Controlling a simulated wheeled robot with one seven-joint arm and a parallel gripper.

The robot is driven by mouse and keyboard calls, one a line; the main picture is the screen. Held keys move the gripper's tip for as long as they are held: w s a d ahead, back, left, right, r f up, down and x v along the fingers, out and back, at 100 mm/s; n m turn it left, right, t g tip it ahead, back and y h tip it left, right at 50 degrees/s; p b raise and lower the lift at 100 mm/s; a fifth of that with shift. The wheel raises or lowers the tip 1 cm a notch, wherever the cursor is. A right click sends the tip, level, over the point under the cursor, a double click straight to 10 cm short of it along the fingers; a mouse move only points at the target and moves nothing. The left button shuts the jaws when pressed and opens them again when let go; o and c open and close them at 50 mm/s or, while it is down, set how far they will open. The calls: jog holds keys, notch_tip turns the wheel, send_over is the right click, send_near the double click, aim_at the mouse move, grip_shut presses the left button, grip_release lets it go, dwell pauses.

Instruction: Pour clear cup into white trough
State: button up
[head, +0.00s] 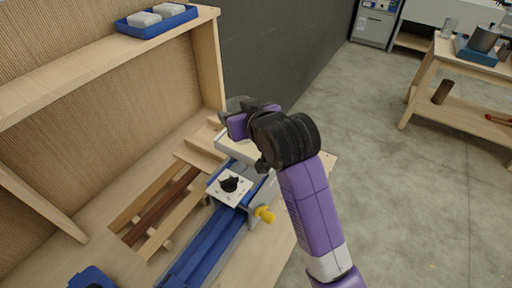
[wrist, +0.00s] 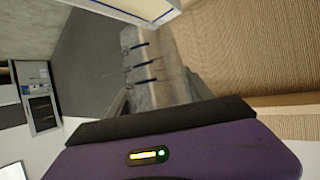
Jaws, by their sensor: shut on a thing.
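My gripper (head: 240,115) is held over the left workbench in the head view, purple and black, pointing to the upper left. It is shut on the clear cup (wrist: 155,68), a see-through body with blue marks that shows beyond the black gripper edge in the wrist view. The cup looks tilted there; its contents cannot be told. In the head view my gripper mostly hides the cup. The white trough (head: 235,147), an off-white long piece, lies just below my gripper and is partly covered by it. Whether cup and trough touch cannot be told.
A blue machine (head: 205,245) with a white plate (head: 229,188), black knob and yellow knob (head: 265,214) stands below the trough. A shelf (head: 100,62) holds a blue tray (head: 157,23). Another wooden table (head: 462,75) stands at the right, with open floor between.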

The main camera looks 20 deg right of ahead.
notch_tip(320, 180, up, 5)
dwell(0.8)
